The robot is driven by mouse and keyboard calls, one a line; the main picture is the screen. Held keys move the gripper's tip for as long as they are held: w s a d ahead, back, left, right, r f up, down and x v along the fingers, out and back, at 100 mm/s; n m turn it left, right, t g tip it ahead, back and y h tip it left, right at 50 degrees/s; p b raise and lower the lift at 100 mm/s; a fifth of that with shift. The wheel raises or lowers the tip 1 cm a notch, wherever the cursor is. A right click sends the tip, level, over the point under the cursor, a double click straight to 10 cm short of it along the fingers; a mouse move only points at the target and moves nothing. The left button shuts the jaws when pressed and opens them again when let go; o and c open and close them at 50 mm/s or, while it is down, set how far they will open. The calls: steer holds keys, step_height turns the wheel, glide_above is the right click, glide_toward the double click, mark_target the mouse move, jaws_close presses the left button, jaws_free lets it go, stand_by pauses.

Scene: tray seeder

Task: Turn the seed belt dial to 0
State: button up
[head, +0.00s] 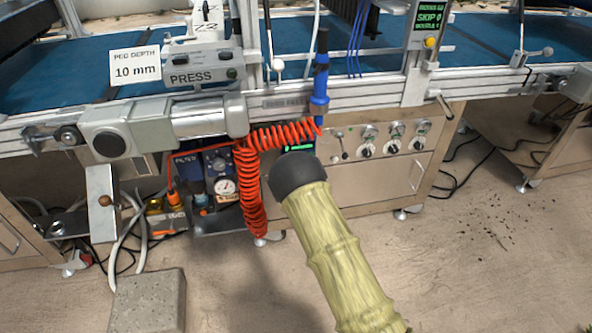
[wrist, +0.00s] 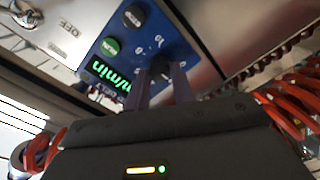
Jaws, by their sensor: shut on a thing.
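In the wrist view a blue control panel (wrist: 132,40) carries a small dark dial (wrist: 160,66) with white scale marks around it. The two fingers of my gripper (wrist: 162,82) reach up to this dial and are shut on it, one on each side. The fingers hide part of the dial, so I cannot read its setting. A green display (wrist: 108,72) left of the dial reads "m/min", seen upside down. In the head view my own arm covers the dial and the gripper; only a bit of the green display (head: 299,148) shows above it.
Coiled red hose (wrist: 290,112) hangs near the gripper, also in the head view (head: 248,190). Several knobs (head: 367,149) are on the cabinet to the right. A grey block (head: 148,300) stands on the floor.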

steer(key=shift+a+n+p, duration=0.1)
steer(key=shift+n+p, duration=0.45)
steer(key=shift+n, duration=3.55)
steer(key=o, duration=1)
steer(key=p+v, duration=0.4)
steer(key=v, duration=1.3)
steer(key=shift+s+a+f+p, duration=0.15)
steer(key=shift+s+p, duration=0.1)
steer(key=shift+p, duration=0.1)
